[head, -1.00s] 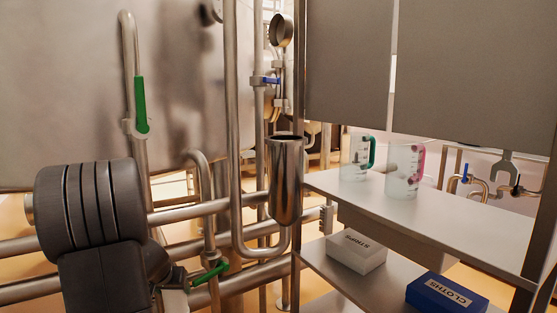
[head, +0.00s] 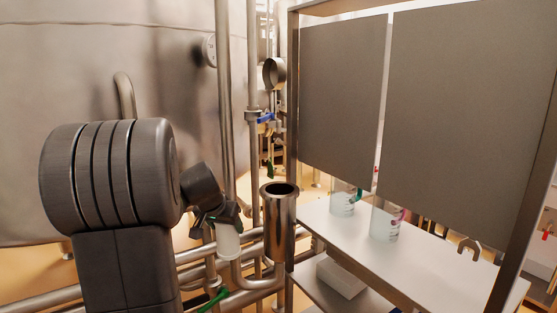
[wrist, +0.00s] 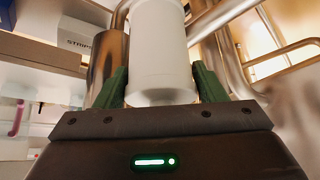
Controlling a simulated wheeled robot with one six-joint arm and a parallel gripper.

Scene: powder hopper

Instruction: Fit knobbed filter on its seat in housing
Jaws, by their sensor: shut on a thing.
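The white knobbed filter (head: 228,243) hangs below my gripper (head: 221,219) in the head view, just left of the steel housing. In the wrist view the white filter (wrist: 160,50) stands out between the two green fingers of my gripper (wrist: 160,88), which is shut on it. Its knob cannot be made out. The housing (head: 279,225) is an upright steel cylinder with an open, dark top; the seat inside is hidden. The filter is beside the housing, with its top about level with or below the rim. A steel cylinder, seemingly the housing (wrist: 106,62), shows left of the filter in the wrist view.
A steel rack with a white shelf (head: 335,225) stands right of the housing, with clear jugs (head: 385,222) on it and grey panels (head: 340,95) above. Steel pipes (head: 225,120) run behind the filter. A large tank (head: 150,50) fills the left.

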